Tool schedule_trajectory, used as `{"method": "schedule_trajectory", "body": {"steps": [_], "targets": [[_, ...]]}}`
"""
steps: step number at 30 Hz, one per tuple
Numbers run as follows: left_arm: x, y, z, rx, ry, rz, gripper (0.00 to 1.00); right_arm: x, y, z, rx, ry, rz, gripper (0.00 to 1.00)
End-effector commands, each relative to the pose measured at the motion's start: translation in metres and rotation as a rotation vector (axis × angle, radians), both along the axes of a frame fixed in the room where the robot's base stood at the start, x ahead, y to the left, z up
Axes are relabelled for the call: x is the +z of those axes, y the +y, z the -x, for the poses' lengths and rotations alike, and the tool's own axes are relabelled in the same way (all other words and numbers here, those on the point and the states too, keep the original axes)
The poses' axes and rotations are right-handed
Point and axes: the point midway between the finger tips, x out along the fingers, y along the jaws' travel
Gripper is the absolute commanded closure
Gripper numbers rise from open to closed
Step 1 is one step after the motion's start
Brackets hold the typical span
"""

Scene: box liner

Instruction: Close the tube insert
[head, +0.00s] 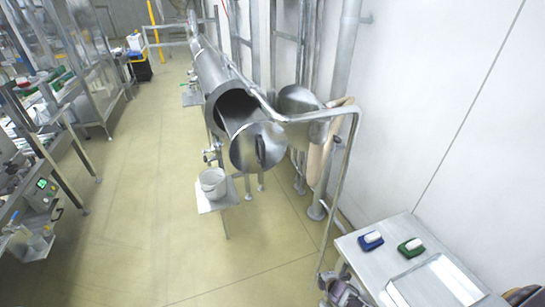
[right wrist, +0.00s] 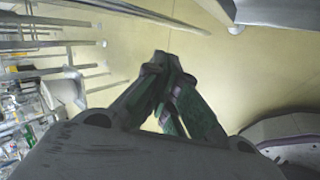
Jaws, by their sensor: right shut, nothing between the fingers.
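The tube insert (head: 250,150) is a steel part with a round end plate and a dark handle on that plate. Its end plate stands out in front of the open mouth of the large steel tube (head: 213,78), and a dark gap shows between them. My right gripper (head: 340,292) is low at the bottom edge of the head view, well apart from the insert, beside the metal table. In the right wrist view its fingers (right wrist: 170,62) are together with nothing between them, over the floor. My left gripper is not in view.
A bent steel pipe (head: 352,135) runs along the tube and down to the floor. A grey bucket (head: 213,183) stands on a small stand below the tube. A metal table (head: 375,268) holds a blue brush (head: 370,241) and a green brush (head: 411,248). The floor at centre left is clear.

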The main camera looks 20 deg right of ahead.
Motion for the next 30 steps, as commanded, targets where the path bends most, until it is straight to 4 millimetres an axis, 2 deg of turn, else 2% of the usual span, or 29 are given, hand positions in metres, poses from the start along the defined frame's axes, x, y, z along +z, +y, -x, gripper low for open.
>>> {"method": "schedule_trajectory", "body": {"steps": [11,17,20,23,30], "targets": [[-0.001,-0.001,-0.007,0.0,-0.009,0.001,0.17,0.033,-0.002,-0.031,0.098,-0.049,0.088,1.0],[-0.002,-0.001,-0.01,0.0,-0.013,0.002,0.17,0.065,-0.003,-0.057,0.186,-0.095,0.177,1.0],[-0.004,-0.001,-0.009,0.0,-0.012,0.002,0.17,0.089,-0.003,-0.075,0.247,-0.128,0.241,1.0],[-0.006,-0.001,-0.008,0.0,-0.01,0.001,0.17,0.124,0.0,-0.097,0.33,-0.173,0.338,1.0],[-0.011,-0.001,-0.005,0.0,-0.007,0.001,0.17,0.221,0.015,-0.143,0.533,-0.291,0.615,1.0]]}}
